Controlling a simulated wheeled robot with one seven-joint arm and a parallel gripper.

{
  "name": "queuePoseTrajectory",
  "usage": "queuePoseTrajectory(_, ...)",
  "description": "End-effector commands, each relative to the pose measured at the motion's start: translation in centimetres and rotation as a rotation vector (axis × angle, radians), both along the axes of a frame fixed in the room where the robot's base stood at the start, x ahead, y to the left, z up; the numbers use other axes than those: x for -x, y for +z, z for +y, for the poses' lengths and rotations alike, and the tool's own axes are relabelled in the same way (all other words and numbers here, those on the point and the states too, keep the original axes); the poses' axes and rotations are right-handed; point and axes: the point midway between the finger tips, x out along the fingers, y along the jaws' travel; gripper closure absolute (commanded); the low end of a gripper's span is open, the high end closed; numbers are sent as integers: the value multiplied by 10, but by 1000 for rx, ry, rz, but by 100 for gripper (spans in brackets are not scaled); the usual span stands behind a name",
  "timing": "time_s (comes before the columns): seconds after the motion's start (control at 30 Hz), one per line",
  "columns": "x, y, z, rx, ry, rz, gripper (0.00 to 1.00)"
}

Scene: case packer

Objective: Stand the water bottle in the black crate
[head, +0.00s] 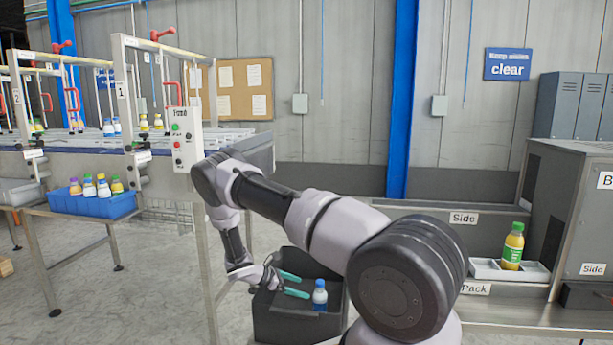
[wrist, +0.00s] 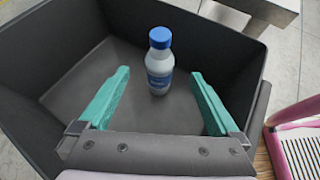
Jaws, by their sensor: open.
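The water bottle (head: 319,295) has a blue cap and a blue-and-white label. It stands upright inside the black crate (head: 275,322), and it also shows in the wrist view (wrist: 160,62) on the crate's floor. My gripper (head: 296,284) is open, with its green fingers above the crate. In the wrist view my gripper (wrist: 158,95) has one finger on each side of the bottle's line, apart from it. The bottle is beyond the fingertips and not touched. The crate's dark wall (wrist: 45,60) surrounds it in the wrist view.
A blue bin (head: 95,205) with several small bottles sits on a table at left. An orange juice bottle (head: 513,247) stands in a grey tray (head: 485,268) on the right bench. A conveyor frame (head: 215,138) stands behind the crate at left. My arm crosses the middle.

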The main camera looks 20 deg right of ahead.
Motion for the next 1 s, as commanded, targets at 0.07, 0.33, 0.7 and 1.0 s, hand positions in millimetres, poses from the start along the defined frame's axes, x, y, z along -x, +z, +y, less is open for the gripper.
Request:
queuePoseTrajectory(0.07, -6, 36, 5, -54, -76, -72, 2)
queuePoseTrajectory(0.33, 2, 169, 23, -287, -407, -348, 2)
queuePoseTrajectory(0.7, 59, 341, 43, -610, -824, -687, 2)
queuePoseTrajectory(1.0, 139, 453, 59, -876, -1123, -920, 2)
